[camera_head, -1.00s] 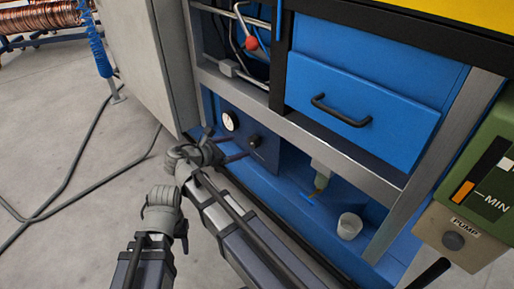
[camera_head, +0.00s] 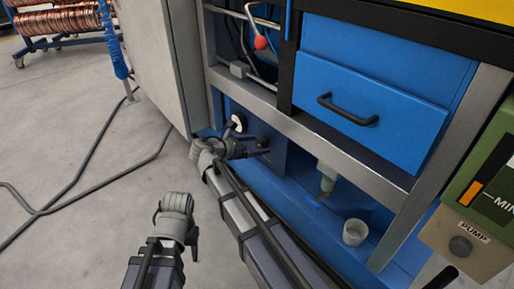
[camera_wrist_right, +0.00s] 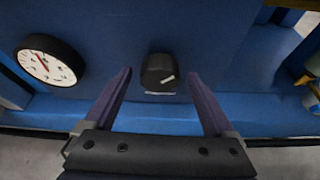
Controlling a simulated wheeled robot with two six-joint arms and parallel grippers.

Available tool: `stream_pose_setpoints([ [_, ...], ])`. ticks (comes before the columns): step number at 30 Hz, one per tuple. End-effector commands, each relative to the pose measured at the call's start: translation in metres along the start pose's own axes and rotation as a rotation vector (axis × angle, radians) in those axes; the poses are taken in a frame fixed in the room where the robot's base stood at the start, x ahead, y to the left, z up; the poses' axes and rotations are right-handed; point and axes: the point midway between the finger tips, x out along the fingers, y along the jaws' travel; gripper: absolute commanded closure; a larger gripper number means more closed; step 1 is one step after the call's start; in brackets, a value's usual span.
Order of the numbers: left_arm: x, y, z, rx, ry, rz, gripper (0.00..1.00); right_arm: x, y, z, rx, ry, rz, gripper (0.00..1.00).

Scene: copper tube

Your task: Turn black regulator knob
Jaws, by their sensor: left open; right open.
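The black regulator knob (camera_wrist_right: 158,74) sticks out of a blue panel, with a white line on its face. In the head view the knob (camera_head: 262,142) is small and partly covered by my right gripper (camera_head: 254,148). My right gripper is open, facing the panel. In the right wrist view its two fingers appear to the left and right of the knob, with gaps on both sides; how far the tips are from the panel is hard to tell. My left gripper (camera_head: 191,237) is open and empty, low over the floor, away from the knob.
A round white gauge (camera_wrist_right: 45,60) sits left of the knob. Above are a metal rail and a blue drawer (camera_head: 372,90) with a black handle. A white cup (camera_head: 355,232) stands on the blue ledge to the right. Dark cables (camera_head: 75,185) lie on the floor at left.

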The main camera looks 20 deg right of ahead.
Motion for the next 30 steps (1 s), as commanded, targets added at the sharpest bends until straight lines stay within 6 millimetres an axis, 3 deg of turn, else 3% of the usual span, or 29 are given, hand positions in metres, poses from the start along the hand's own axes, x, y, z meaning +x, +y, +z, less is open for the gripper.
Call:
stream_pose_setpoints([
  [11,0.0015,0.0002,-0.0001,0.0,0.0,0.0,0.5,0.0047,0.0001,0.0003,0.0,0.0,0.001,0.13],
  [30,0.0015,0.0002,-0.0001,0.0,0.0,0.0,0.5,0.0044,0.0,0.0002,0.0,0.0,0.0,0.85],
])
